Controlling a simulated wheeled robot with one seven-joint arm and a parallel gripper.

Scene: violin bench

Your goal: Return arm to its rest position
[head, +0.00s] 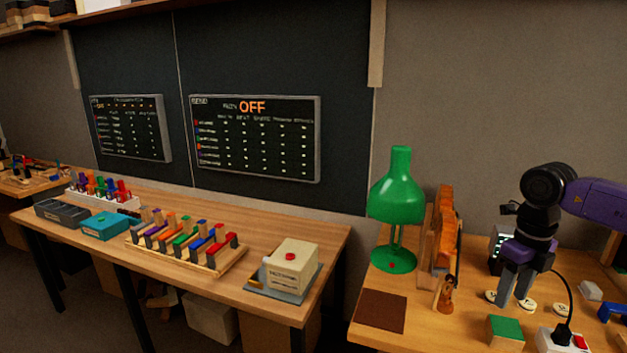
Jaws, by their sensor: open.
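My arm (598,200), purple and black, reaches in from the right edge of the head view. Its wrist bends down over the right-hand bench. My gripper (513,299) points downward with its grey fingers apart, and I see nothing held between them. The fingertips are close to several small pale round pieces (535,307) on the bench. I cannot tell whether they touch anything.
A green lamp (396,205) and an orange upright rack (443,240) stand left of my gripper. A green-topped block (505,330) and a white box with a red switch (558,341) are in front. The left bench (290,235) holds colored blocks and a red-button box.

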